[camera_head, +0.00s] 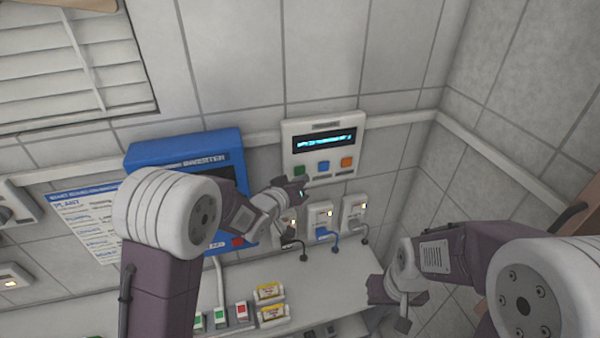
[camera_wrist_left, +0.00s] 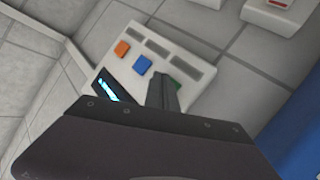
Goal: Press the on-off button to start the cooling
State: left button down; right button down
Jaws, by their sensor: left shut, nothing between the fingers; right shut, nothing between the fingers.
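A white control panel (camera_head: 291,143) with a lit display (camera_head: 320,142) is fixed to the wall. Below the display are a green button (camera_head: 299,170), a blue button (camera_head: 323,166) and an orange button (camera_head: 346,162). Their labels are too small to read, so I cannot tell which is the on-off button. My left gripper (camera_head: 301,183) is shut and empty just below the green button. My right gripper (camera_head: 404,322) is shut and empty, low at the right.
A blue unit (camera_head: 185,149) is on the wall left of the panel, partly behind my left arm. Wall sockets (camera_head: 320,216) with plugged cables are below the panel. A shelf (camera_head: 345,264) holds small yellow-labelled boxes (camera_head: 269,292) and switches.

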pick_arm(q)
jog(key=s, duration=0.1)
jog(key=s+d+b, duration=0.1)
jog(key=s, duration=0.1)
jog(key=s+b, duration=0.1)
jog(key=shift+s+d, duration=0.25)
jog(key=shift+s, duration=0.1)
jog(key=shift+s, duration=0.1)
dwell(0.3)
jog(key=s+d+b, duration=0.3)
jog(key=s+b, duration=0.2)
jog(key=s, duration=0.6)
jog(key=shift+s+d, duration=0.15)
jog(key=shift+d, duration=0.2)
